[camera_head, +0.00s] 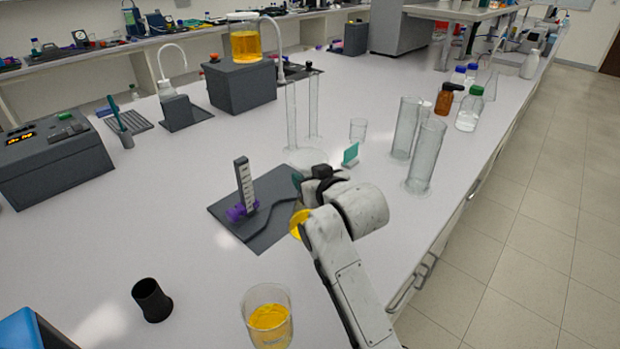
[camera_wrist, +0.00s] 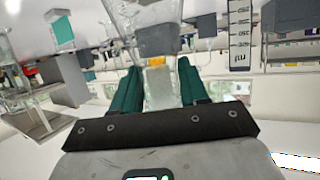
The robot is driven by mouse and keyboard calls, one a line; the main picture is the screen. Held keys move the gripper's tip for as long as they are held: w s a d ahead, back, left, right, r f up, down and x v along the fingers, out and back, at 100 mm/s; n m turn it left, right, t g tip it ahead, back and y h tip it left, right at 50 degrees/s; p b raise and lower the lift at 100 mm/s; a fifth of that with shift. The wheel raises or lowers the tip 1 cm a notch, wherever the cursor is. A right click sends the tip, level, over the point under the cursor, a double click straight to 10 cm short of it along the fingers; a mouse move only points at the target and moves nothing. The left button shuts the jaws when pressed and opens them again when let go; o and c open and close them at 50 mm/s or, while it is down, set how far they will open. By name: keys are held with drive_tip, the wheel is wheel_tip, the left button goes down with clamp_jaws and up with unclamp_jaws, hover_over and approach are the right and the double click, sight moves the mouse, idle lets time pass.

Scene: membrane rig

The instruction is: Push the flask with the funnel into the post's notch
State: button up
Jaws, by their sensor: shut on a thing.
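The post (camera_head: 245,186) stands upright with a white scale on a dark base plate (camera_head: 262,238), with a purple clamp (camera_head: 237,212) low on it. The flask (camera_head: 299,222) with yellow liquid is at the plate's right edge, right of the post and apart from it; my arm hides much of it. My gripper (camera_head: 303,184) is above it. In the wrist view, the teal fingers of my gripper (camera_wrist: 160,82) are shut on clear glass of the flask (camera_wrist: 158,84). The post also shows there (camera_wrist: 240,38).
A beaker of yellow liquid (camera_head: 268,318) and a black cup (camera_head: 152,299) stand in front. Tall glass cylinders (camera_head: 425,158) and a small teal-tabbed stand (camera_head: 350,154) are behind on the right. A grey block (camera_head: 240,88) carries a jar.

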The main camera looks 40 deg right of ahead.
drive_tip(key=shift+w+a+b, duration=0.15)
drive_tip(key=shift+w+a, duration=0.05)
drive_tip(key=shift+w, duration=1.25)
drive_tip(key=shift+w+a+b, duration=0.15)
drive_tip(key=shift+w, duration=1.45)
drive_tip(key=shift+w, duration=0.1)
drive_tip(key=o, duration=1.4)
